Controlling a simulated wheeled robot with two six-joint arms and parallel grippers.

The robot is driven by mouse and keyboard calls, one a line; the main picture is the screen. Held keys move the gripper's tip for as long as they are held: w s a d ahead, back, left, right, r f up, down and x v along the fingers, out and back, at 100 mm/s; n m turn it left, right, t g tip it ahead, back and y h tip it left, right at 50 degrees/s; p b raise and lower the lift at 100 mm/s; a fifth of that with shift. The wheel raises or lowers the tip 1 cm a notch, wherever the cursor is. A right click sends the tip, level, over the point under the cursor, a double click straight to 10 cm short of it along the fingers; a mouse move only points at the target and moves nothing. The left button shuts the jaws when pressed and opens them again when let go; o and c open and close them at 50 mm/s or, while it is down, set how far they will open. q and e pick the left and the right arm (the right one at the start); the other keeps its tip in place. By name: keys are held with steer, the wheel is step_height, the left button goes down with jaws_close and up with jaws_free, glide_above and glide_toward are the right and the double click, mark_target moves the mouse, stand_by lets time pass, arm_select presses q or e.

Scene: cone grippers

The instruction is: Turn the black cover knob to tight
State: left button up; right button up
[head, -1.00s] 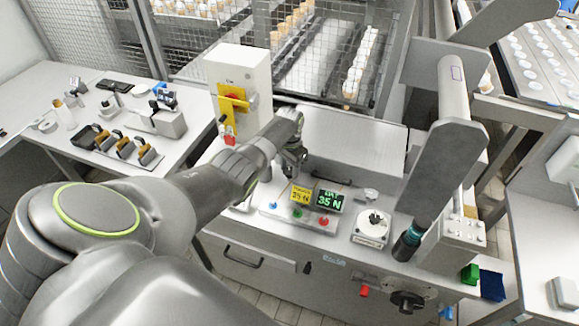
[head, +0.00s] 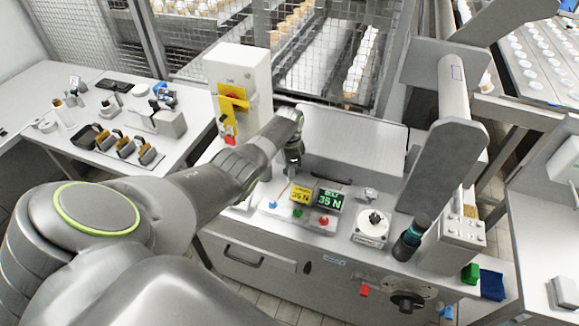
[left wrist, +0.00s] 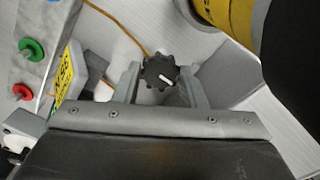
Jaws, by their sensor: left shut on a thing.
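The black cover knob (left wrist: 158,71) shows in the left wrist view as a dark lobed knob with a white pointer mark, aimed to the lower right. My left gripper (left wrist: 161,80) has one finger on each side of it and is shut on it. In the head view my left gripper (head: 293,158) points down behind the display box, and the knob is hidden there. I see no tight marking.
A yellow display (head: 301,194) and a green-lit display (head: 330,200) stand just in front of my gripper, with coloured buttons below. A white box with a yellow switch plate (head: 234,98) rises behind left. A round white dial unit (head: 373,224) sits to the right.

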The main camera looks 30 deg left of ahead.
stand_by(0.3)
arm_select(q)
steer(key=o, duration=1)
steer(key=shift+r, duration=0.1)
steer(key=shift+r, duration=0.3)
step_height(320, 180, up, 17)
steer(key=shift+f+b, duration=0.15)
steer(key=shift+b, duration=0.25)
